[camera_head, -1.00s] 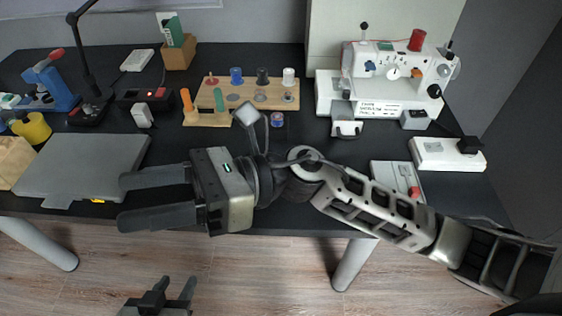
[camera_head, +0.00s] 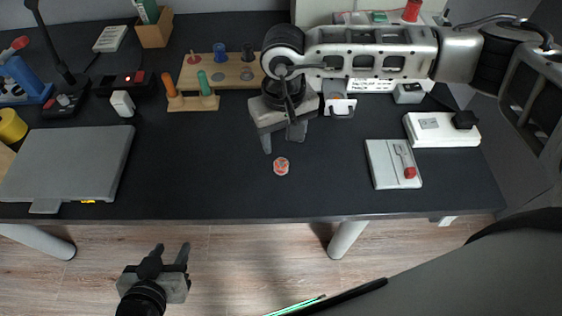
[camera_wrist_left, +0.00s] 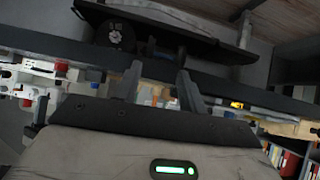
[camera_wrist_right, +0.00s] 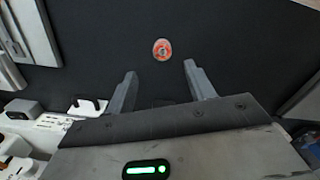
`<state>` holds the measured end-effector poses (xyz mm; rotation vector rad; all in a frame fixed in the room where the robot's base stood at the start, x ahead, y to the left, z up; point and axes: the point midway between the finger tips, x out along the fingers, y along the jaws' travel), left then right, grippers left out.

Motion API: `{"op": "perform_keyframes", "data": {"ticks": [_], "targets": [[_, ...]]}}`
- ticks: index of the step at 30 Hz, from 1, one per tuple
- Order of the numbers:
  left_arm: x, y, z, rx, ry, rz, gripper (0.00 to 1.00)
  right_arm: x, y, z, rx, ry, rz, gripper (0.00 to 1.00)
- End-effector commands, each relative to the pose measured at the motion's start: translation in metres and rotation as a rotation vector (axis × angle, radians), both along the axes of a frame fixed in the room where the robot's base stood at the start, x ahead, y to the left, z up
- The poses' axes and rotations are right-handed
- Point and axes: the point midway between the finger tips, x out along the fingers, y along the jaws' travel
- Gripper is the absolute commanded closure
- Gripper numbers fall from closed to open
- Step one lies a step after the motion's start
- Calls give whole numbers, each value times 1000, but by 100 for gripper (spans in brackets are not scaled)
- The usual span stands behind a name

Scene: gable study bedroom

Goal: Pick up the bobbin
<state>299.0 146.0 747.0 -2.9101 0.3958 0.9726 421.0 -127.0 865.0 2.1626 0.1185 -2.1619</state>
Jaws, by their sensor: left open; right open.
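A small round red bobbin (camera_head: 281,166) with a pale greenish centre lies on the black desk. It also shows in the right wrist view (camera_wrist_right: 162,49), just beyond the fingertips and between their lines. My right gripper (camera_head: 281,143) is open and empty. It points down toward the desk, just behind the bobbin in the head view, and apart from it. My left gripper (camera_head: 171,248) is open and empty, in front of the desk and away from the bobbin.
A grey laptop-like slab (camera_head: 70,165) lies left. A white switch panel (camera_head: 393,164) and a white box (camera_head: 441,130) lie right. The sewing machine (camera_head: 411,11) is mostly hidden. Desk around the bobbin is clear.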

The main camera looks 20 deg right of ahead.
Motion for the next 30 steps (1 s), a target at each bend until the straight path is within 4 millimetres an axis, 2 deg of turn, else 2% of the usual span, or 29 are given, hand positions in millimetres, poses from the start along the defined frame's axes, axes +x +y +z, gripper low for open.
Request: {"op": "perform_keyframes", "data": {"ticks": [3,11,16,19,23,29,30], "targets": [[0,0,3,0,-2,1,59,-1,1,-20,1,3,1,46],[1,0,6,-6,-5,9,59,0,1,-40,2,2,0,46],[0,0,13,-7,-4,13,59,2,4,-64,1,4,0,46],[-1,1,9,-3,4,14,59,2,4,-79,2,4,-1,46],[-3,2,6,0,11,14,59,3,3,-87,2,0,1,46],[-2,2,6,0,10,15,59,3,3,-87,2,0,1,46],[-2,2,6,0,10,15,59,3,3,-87,2,0,1,54]]}}
